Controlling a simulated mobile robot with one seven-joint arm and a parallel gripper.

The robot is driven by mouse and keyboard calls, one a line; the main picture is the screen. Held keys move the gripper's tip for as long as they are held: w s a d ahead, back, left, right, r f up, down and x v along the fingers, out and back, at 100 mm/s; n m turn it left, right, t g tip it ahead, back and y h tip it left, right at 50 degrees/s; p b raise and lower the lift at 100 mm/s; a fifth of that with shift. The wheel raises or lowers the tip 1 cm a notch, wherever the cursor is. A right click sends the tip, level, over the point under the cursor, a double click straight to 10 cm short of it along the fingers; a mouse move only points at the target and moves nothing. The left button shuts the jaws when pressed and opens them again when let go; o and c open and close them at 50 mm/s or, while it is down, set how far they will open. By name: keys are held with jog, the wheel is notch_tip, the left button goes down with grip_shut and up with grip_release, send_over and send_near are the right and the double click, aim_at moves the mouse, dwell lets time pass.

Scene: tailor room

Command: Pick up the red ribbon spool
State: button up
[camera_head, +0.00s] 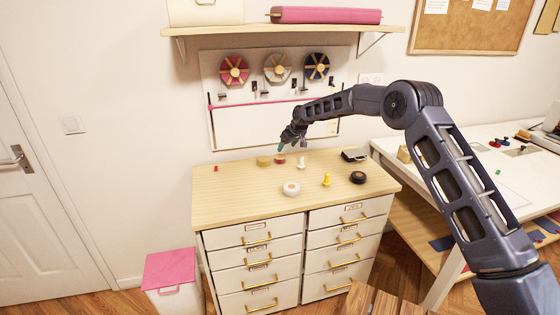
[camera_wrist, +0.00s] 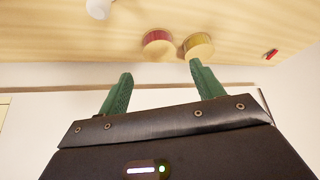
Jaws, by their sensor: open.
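A small round red spool (camera_head: 280,159) lies at the back of the wooden top of a white drawer cabinet (camera_head: 235,187), beside a yellow-tan spool (camera_head: 263,161). In the wrist view the red spool (camera_wrist: 157,43) shows beyond the gap between my fingers, with the yellow one (camera_wrist: 198,45) right of it near the right fingertip. My gripper (camera_head: 292,147), with green fingers, is open and empty above the back of the cabinet, apart from the red spool. In the wrist view my gripper (camera_wrist: 160,71) shows both fingertips. A larger red reel (camera_head: 234,70) hangs on the wall board.
A white spool (camera_head: 301,162), white roll (camera_head: 291,188), yellow spool-like piece (camera_head: 326,180), black roll (camera_head: 358,177) and dark box (camera_head: 354,155) stand on the top. A small red piece (camera_head: 215,168) lies left. The wall is close behind. The top's front left is clear.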

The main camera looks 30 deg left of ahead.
aim_at(280, 157)
jog(key=x, duration=0.5)
jog(key=shift+x, duration=2.7)
jog(key=shift+w+a+r, duration=0.1)
jog(key=shift+w+a, duration=0.05)
jog(key=c, duration=0.8)
jog(key=shift+o, duration=0.2)
jog(key=shift+r, duration=0.1)
